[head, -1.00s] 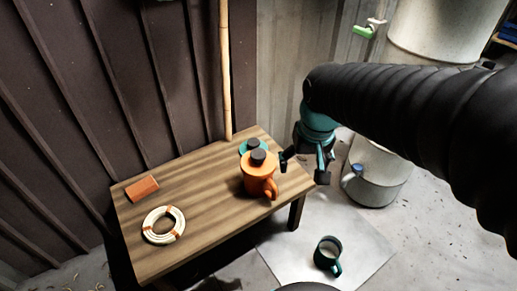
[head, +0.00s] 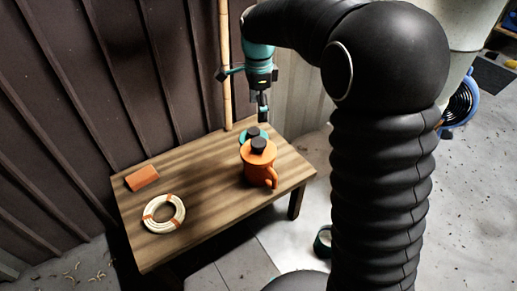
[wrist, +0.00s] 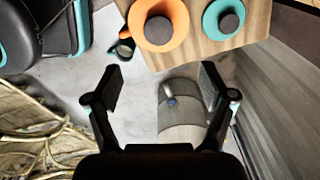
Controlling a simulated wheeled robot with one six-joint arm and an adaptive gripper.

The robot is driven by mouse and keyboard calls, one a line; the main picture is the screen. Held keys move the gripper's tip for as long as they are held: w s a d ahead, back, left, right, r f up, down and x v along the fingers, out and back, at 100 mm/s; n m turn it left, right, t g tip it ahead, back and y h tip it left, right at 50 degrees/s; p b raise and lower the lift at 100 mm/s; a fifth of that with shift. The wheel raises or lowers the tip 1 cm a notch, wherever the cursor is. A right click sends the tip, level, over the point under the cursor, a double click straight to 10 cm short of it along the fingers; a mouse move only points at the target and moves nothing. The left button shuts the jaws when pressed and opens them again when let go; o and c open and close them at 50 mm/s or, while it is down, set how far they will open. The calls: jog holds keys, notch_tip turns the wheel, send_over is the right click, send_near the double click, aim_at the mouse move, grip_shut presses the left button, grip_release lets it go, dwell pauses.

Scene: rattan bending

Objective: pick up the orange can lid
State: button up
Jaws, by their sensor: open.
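The orange can lid (head: 258,157) is a flat orange disc with a dark knob, sitting on the orange can (head: 256,174) with a side handle. The can stands near the right back of the table. The lid also shows at the top of the wrist view (wrist: 176,22). My gripper (head: 263,106) hangs above the table's back edge, behind and above the lid. In the wrist view (wrist: 160,82) its fingers are spread and empty, with floor between them. The lid lies beyond the fingertips.
A teal lid (wrist: 212,28) with a dark knob is close beside the orange one. A rattan coil (head: 150,220) and an orange block (head: 142,178) lie on the table's left part (head: 200,195). A bamboo pole (head: 226,90) stands behind. A dark mug (head: 322,241) is on the floor.

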aim_at(259, 141)
notch_tip(259, 141, down, 14)
jog(key=shift+s+d+r, duration=0.1)
jog(key=c, duration=1.4)
jog(key=shift+o, duration=0.2)
jog(key=shift+r, duration=0.1)
